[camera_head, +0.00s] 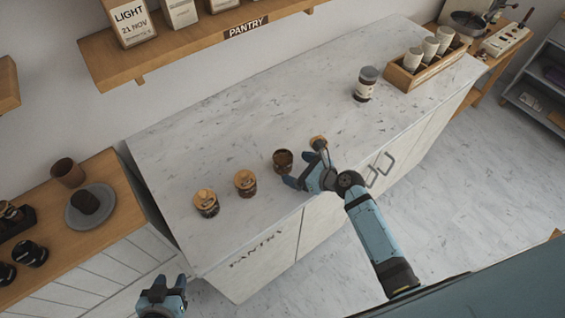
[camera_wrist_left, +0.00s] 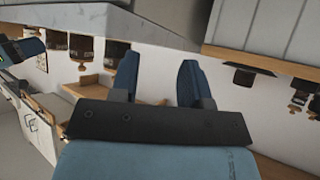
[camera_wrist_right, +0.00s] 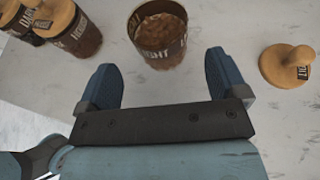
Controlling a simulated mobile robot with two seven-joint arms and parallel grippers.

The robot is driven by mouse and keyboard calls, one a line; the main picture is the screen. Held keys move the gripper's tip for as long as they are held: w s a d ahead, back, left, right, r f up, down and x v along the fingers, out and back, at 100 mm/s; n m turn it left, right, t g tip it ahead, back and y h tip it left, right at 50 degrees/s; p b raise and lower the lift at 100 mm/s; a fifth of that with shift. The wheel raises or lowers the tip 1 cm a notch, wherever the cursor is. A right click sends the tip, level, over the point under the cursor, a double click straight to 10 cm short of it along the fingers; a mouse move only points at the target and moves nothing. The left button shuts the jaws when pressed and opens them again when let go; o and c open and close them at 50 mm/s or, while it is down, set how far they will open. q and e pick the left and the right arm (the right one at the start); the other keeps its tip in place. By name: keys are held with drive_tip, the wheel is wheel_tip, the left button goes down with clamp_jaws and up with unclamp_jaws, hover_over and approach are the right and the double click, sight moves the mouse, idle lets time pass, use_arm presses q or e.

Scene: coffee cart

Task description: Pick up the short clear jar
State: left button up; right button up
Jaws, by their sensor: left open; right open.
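A short clear jar (camera_head: 283,160) stands upright and open on the marble counter, with brown contents. It shows at top centre in the right wrist view (camera_wrist_right: 160,38). Its likely cork lid (camera_wrist_right: 285,66) lies on the counter to its right there. Two similar jars with cork lids, one (camera_head: 245,183) and another (camera_head: 206,203), stand to its left. My right gripper (camera_head: 298,172) is open and empty just beside the open jar; the jar is ahead of its fingers, not clearly between them. My left gripper (camera_head: 169,283) is open and empty, off the counter's near left corner.
A taller dark-lidded jar (camera_head: 365,84) stands farther back on the counter (camera_head: 230,120). A wooden crate (camera_head: 413,78) with white-and-dark canisters is at the far right end. A wooden shelf (camera_head: 190,40) overhangs the back. A side cabinet with cups (camera_head: 68,172) stands left. Mid-counter is free.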

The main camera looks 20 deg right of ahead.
sight(291, 166)
drive_tip(key=b+x, duration=0.3)
drive_tip(key=x, duration=0.1)
drive_tip(key=shift+w+f+b, duration=0.2)
drive_tip(key=shift+f+b, duration=0.2)
drive_tip(key=shift+f, duration=0.2)
drive_tip(key=shift+w+a, duration=0.15)
drive_tip(key=shift+a, duration=0.05)
drive_tip(key=shift+r, duration=0.15)
drive_tip(key=c, duration=1.1)
drive_tip(key=shift+r, duration=0.1)
